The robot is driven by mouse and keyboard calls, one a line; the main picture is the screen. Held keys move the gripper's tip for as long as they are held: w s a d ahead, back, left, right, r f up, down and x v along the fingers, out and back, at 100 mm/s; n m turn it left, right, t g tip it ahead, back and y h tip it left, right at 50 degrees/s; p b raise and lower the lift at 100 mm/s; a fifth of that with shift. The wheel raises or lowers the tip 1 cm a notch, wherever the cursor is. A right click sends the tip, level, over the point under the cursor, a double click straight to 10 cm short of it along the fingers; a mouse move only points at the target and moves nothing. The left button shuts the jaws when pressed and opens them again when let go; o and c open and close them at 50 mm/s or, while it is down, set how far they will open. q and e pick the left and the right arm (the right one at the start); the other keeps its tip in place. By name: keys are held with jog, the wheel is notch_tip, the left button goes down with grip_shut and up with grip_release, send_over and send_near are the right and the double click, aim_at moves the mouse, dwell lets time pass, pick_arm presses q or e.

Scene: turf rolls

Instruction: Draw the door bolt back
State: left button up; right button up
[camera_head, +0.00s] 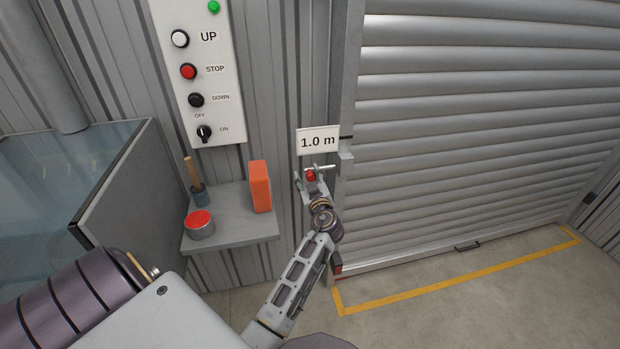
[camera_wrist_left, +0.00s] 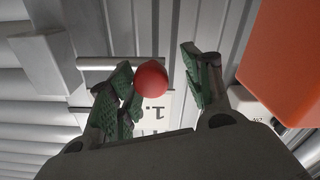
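The door bolt is a thin pale rod (camera_head: 325,167) with a red ball knob (camera_head: 311,175), beside the shutter's left frame and just below the "1.0 m" sign. In the left wrist view the rod (camera_wrist_left: 100,64) runs sideways, with one end close to a grey block (camera_wrist_left: 45,65) on the frame; I cannot tell whether it enters it. My left gripper (camera_head: 311,182) is at the knob. Its fingers (camera_wrist_left: 160,86) are apart, with the red knob (camera_wrist_left: 151,79) between them, near or against the left finger and clear of the right one. My right gripper is not in view.
The roller shutter (camera_head: 480,140) is down. A grey shelf (camera_head: 235,229) left of the gripper holds an orange box (camera_head: 260,186), a red-topped tin (camera_head: 199,224) and a brush-like tool (camera_head: 195,180). A control panel (camera_head: 215,75) hangs above. Yellow lines (camera_head: 450,279) mark the floor.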

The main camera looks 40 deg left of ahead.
pick_arm(q)
jog(key=shift+w+d, duration=0.1)
jog(key=shift+w, duration=0.05)
jog(key=shift+w+d, duration=0.15)
